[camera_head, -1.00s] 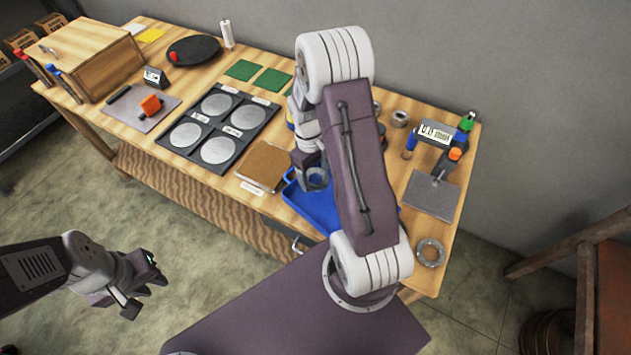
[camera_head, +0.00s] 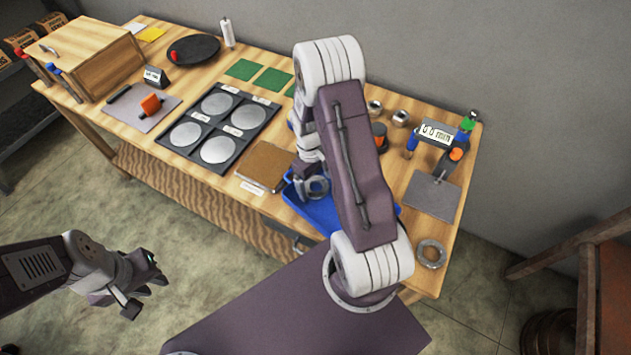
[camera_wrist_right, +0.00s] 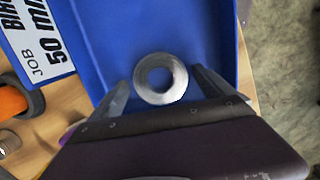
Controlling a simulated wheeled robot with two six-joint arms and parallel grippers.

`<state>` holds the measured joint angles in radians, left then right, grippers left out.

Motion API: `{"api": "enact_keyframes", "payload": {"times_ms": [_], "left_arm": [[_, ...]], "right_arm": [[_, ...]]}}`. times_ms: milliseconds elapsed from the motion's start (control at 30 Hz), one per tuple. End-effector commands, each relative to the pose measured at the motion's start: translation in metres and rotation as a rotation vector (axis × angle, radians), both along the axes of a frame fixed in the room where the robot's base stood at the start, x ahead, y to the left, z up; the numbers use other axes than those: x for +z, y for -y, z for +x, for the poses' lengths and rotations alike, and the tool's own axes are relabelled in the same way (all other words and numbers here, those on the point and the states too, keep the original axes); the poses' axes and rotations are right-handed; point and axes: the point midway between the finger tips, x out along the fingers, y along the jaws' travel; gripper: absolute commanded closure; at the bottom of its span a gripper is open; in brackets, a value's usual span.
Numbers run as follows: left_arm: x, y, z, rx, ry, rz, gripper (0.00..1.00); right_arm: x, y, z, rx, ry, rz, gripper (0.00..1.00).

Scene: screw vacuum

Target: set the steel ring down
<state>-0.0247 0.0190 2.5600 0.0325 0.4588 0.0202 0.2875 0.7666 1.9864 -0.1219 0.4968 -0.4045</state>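The steel ring (camera_head: 317,186) is at the left part of the blue tray (camera_head: 327,217) and appears to lie flat on its floor. In the right wrist view the ring (camera_wrist_right: 160,79) sits between the two fingers of my right gripper (camera_wrist_right: 161,77), with a narrow gap visible on each side. The right gripper is open around it, just over the tray. My right forearm hides part of the tray in the head view. My left gripper (camera_head: 144,290) is open and empty, off the bench front at the lower left.
A brown board (camera_head: 264,164) lies left of the tray, beside a dark panel with round metal discs (camera_head: 219,149). A job label (camera_wrist_right: 36,40) is at the tray's edge.

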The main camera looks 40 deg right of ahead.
Motion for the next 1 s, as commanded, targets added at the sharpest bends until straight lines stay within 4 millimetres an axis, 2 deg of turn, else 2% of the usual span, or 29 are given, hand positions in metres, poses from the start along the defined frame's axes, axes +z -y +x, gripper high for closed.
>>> {"api": "enact_keyframes", "payload": {"times_ms": [167,500,600,733,867,933,1000], "left_arm": [[0.002,0.0,0.0,0.0,0.0,0.0,0.74],[0.006,0.0,0.0,0.0,0.0,0.0,0.74],[0.007,0.0,0.0,0.0,0.0,0.0,0.74],[0.008,0.0,0.0,0.0,0.0,0.0,0.74],[0.008,0.0,0.0,0.0,0.0,0.0,0.74],[0.008,0.0,0.0,0.0,0.0,0.0,0.74],[0.008,0.0,0.0,0.0,0.0,0.0,0.74]], "right_arm": [[0.009,0.0,0.001,0.0,0.001,-0.001,0.08],[0.092,-0.002,0.012,0.0,0.006,-0.002,0.08],[0.109,-0.003,0.014,0.0,0.004,-0.001,0.08],[0.121,-0.003,0.014,0.001,0.001,0.0,0.08],[0.123,-0.004,0.014,0.0,0.001,0.0,0.08],[0.126,-0.016,0.008,-0.013,0.02,-0.001,0.08],[0.132,-0.044,-0.006,-0.055,0.066,0.0,0.08]]}}
